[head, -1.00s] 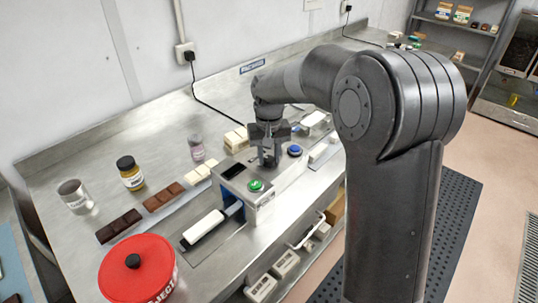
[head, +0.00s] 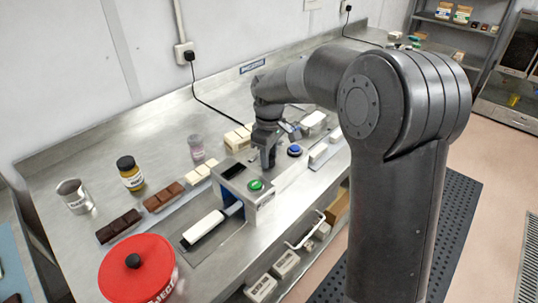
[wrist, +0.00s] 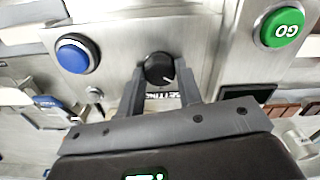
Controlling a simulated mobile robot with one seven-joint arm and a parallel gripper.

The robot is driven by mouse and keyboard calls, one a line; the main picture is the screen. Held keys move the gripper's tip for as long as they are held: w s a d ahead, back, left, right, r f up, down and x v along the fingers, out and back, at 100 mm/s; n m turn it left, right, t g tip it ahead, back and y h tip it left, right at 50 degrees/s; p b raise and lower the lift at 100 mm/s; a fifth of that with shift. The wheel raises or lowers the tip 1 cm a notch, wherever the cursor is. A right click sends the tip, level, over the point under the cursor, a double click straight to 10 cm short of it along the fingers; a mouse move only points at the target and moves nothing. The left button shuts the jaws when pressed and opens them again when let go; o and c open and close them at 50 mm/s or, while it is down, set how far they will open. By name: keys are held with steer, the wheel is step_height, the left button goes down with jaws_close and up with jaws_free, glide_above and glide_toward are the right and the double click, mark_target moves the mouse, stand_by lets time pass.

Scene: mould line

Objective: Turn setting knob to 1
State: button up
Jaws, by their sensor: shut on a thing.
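The setting knob (wrist: 158,66) is a small black round knob with a white pointer line, on the steel panel of the machine. In the wrist view the line points to the lower right. My gripper (wrist: 160,82) has one finger on each side of the knob and is shut on it. A label reading "SETTING" (wrist: 163,95) lies between the fingers, partly covered. Other setting marks cannot be made out. In the head view my gripper (head: 267,158) is down at the machine (head: 236,181) and hides the knob.
A green GO button (head: 255,185) and a blue button (head: 294,150) flank my gripper closely. Chocolate bars, jars and a red-lidded tub (head: 137,270) stand to the left.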

steer(key=shift+n, duration=0.4)
steer(key=o, duration=1)
steer(key=shift+r, duration=0.1)
step_height(320, 180, up, 11)
steer(key=shift+f, duration=0.15)
